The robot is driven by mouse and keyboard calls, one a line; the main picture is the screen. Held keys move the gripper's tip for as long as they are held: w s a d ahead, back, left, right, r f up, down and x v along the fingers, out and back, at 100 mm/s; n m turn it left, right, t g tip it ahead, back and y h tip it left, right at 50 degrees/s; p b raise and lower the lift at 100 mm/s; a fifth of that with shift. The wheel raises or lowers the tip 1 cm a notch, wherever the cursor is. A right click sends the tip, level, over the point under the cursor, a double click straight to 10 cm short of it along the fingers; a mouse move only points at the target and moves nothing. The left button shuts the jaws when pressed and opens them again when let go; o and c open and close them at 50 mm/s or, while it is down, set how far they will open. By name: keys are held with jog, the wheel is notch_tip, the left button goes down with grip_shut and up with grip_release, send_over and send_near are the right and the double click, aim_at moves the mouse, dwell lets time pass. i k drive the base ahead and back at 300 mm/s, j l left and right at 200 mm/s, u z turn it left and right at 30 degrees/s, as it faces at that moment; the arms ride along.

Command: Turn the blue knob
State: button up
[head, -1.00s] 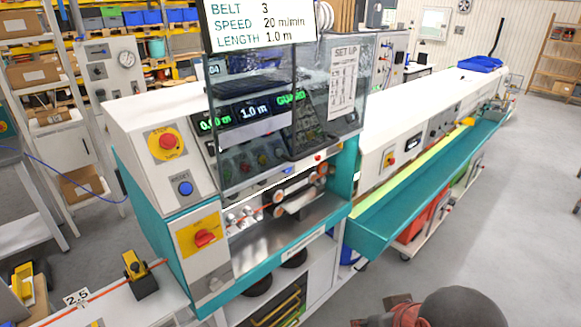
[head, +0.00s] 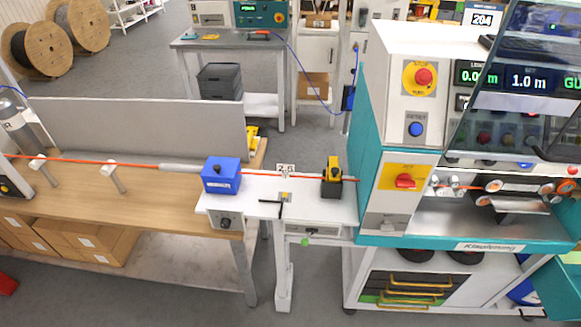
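A round blue control (head: 416,129) sits on the white front panel of the teal and white machine (head: 390,70), below a red stop button (head: 424,77) on a yellow disc. I cannot tell whether this control is a knob or a push button. A blue box (head: 221,178) with a small dark knob on top stands on the bench to the left, with the orange cable (head: 268,174) running at it. A red rotary switch (head: 406,181) on a yellow plate is lower on the machine. My gripper is not in view.
A black and yellow device (head: 332,178) stands on the white side table (head: 273,212) left of the machine. A wooden bench (head: 130,195) with a grey panel (head: 135,128) extends left. Grey floor (head: 190,285) is open in front.

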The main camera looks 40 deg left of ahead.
aim_at(524, 165)
jog(key=u, duration=1.7)
jog(key=k+l, duration=0.55)
jog(key=k+l+z, duration=0.1)
jog(key=z, duration=1.45)
